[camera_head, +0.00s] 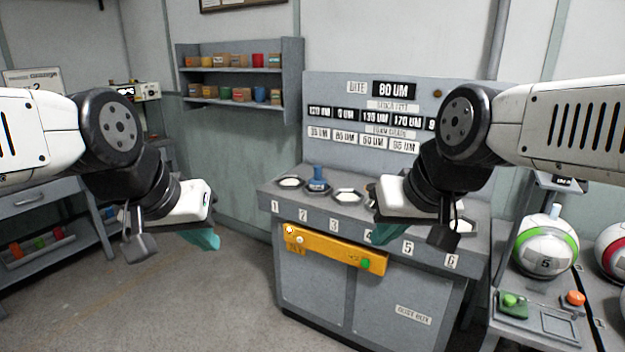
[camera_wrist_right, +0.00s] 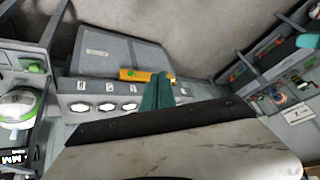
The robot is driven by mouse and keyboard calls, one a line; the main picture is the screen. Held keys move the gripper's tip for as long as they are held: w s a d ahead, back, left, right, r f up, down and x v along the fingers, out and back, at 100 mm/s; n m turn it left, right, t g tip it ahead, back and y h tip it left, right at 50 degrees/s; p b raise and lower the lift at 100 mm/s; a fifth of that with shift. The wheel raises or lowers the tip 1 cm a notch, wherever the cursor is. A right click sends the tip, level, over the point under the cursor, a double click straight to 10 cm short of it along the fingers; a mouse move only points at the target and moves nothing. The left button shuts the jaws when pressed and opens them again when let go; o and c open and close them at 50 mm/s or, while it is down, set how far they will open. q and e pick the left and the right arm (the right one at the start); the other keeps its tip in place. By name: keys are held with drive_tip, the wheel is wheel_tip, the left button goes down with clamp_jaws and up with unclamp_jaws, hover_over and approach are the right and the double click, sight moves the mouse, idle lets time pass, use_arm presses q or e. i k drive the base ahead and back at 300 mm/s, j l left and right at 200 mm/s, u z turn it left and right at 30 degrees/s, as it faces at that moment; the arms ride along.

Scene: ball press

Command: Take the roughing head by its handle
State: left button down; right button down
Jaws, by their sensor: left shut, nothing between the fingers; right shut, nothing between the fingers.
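A head with an upright blue handle (camera_head: 317,176) stands at place 2 of the grey numbered bench (camera_head: 440,230). No label names it the roughing head. My left gripper (camera_head: 207,241) is shut and empty, in the air left of the bench and apart from the handle. My right gripper (camera_head: 384,234) is shut and empty in front of the bench, near number 4, right of and lower in the picture than the handle. Its teal fingers (camera_wrist_right: 158,92) are together in the right wrist view. I cannot make out the blue handle in that view.
An orange panel (camera_head: 335,248) with buttons is on the bench front. A sign board (camera_head: 340,90) stands behind. A green-banded ball (camera_head: 546,246) is at the right. Open floor (camera_head: 190,310) lies at left.

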sight(318, 182)
drive_tip(key=z, duration=0.65)
drive_tip(key=i+j+z, duration=0.1)
drive_tip(key=j+z, duration=0.2)
drive_tip(key=z, duration=0.15)
drive_tip(key=i+j+z, duration=0.1)
drive_tip(key=j+z, duration=0.2)
drive_tip(key=z, duration=0.15)
drive_tip(key=j+z, duration=0.65)
drive_tip(key=z, duration=0.2)
drive_tip(key=j+z, duration=0.1)
drive_tip(key=j, duration=0.4)
drive_tip(key=k+j, duration=0.15)
drive_tip(key=j, duration=0.3)
drive_tip(key=k+j+z, duration=0.15)
drive_tip(key=j, duration=0.85)
drive_tip(key=k+j+z, duration=0.15)
drive_tip(key=j, duration=0.8)
drive_tip(key=i, duration=0.05)
